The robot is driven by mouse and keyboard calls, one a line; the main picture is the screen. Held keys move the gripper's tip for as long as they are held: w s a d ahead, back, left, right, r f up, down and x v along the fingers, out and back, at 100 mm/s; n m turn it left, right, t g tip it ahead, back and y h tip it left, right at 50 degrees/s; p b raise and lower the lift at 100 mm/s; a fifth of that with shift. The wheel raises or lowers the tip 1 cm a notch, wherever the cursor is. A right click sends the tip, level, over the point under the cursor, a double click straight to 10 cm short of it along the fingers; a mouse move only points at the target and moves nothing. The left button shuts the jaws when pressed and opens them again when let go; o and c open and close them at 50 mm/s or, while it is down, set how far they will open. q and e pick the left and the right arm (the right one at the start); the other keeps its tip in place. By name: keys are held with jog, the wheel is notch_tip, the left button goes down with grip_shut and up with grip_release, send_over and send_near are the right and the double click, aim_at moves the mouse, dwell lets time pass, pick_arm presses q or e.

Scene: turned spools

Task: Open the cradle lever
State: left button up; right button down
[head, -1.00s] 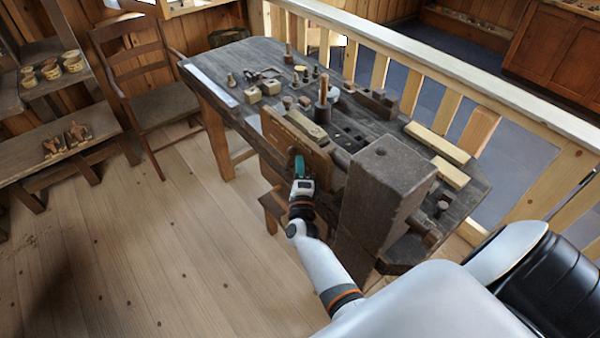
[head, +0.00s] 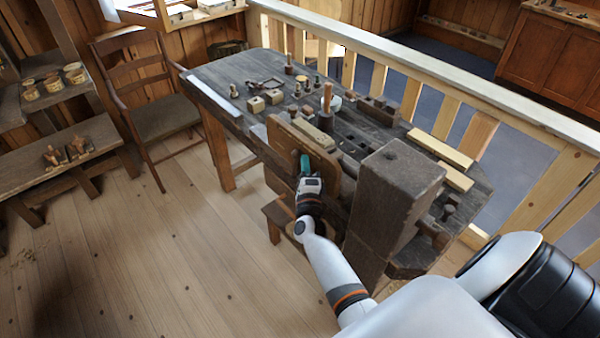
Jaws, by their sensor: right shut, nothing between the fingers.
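A workbench (head: 225,85) of dark wood stands in the middle of the head view. A brown wooden board (head: 283,138) with rounded corners stands upright along its near side. My right gripper (head: 305,162), with teal fingertips, is shut and empty in front of this board's face. Whether the fingertips touch the board I cannot tell. I cannot clearly pick out the cradle lever; my gripper and arm cover part of the board. My left gripper is not in view.
A large dark wooden block (head: 395,185) rises just right of my right arm. Small blocks, pegs and an upright spindle (head: 326,100) crowd the bench top. A railing (head: 430,75) runs behind. A chair (head: 160,115) stands at left; the floor (head: 140,240) in front is mostly clear.

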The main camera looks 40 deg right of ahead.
aim_at(296, 152)
jog(key=w, duration=0.1)
jog(key=w+a+r+b, duration=0.1)
jog(key=shift+w+r, duration=0.1)
jog(key=shift+w, duration=0.3)
jog(key=shift+w+d+r, duration=0.1)
jog(key=shift+w, duration=0.25)
jog(key=shift+w+d+r, duration=0.2)
jog(key=shift+w, duration=0.5)
jog(key=shift+w+a+n+g+y+p, duration=0.15)
jog(key=shift+w+n+g+y+p, duration=0.2)
jog(key=shift+w+y, duration=0.2)
jog(key=shift+w+a, duration=0.15)
jog(key=shift+w, duration=0.3)
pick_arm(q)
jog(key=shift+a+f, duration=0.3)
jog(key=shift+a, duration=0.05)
pick_arm(e)
jog(key=shift+w+f, duration=0.15)
jog(key=shift+w, duration=0.1)
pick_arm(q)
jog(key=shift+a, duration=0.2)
